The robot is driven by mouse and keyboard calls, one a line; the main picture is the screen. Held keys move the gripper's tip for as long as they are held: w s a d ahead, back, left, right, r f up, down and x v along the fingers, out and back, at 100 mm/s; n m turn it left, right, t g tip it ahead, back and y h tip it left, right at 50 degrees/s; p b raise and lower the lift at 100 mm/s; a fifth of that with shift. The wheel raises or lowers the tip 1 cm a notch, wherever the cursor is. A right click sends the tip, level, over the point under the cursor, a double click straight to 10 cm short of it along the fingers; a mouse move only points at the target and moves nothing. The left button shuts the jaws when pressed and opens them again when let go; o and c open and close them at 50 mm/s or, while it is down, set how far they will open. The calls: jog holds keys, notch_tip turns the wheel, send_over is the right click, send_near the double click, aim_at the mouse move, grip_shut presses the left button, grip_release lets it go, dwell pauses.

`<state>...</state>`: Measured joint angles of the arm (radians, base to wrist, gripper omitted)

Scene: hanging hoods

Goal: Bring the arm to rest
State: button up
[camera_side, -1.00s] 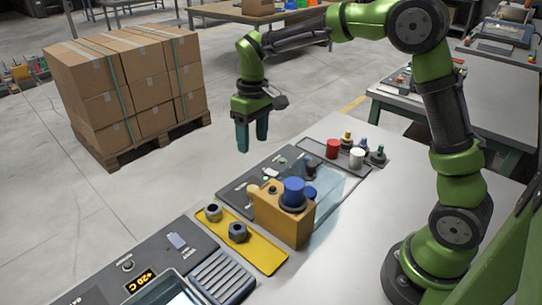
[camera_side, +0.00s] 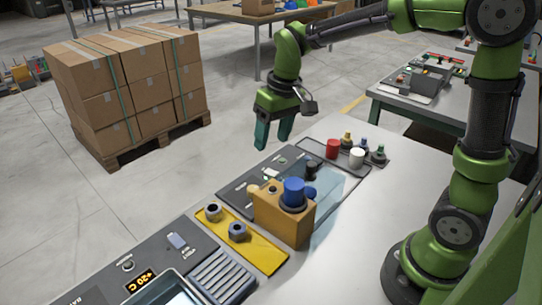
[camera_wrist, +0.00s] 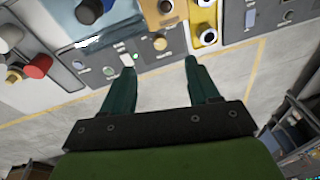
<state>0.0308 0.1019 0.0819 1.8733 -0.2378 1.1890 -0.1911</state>
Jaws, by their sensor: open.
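My gripper (camera_side: 273,133) is dark green with two straight fingers. In the side view it hangs in the air beyond the table's far edge, fingers pointing down and a little tilted. It is apart from everything on the table. In the wrist view my gripper (camera_wrist: 160,75) shows its two fingers spread, with nothing between them. Behind the fingers lie the table edge and the concrete floor.
On the table stand an orange-brown block with a blue cap (camera_side: 283,212), a yellow plate (camera_side: 262,252) with dark nuts, a red cylinder (camera_side: 333,149) and a white cylinder (camera_side: 356,158). Stacked cartons (camera_side: 125,80) stand on a pallet at left. The air around my gripper is clear.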

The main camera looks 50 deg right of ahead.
jog(key=s+r+m+t+y, duration=0.1)
jog(key=s+r+t, duration=0.3)
jog(key=s, duration=1.1)
jog(key=shift+r+m+t, duration=0.35)
jog(key=shift+m+t, duration=0.35)
jog(key=shift+m, duration=0.1)
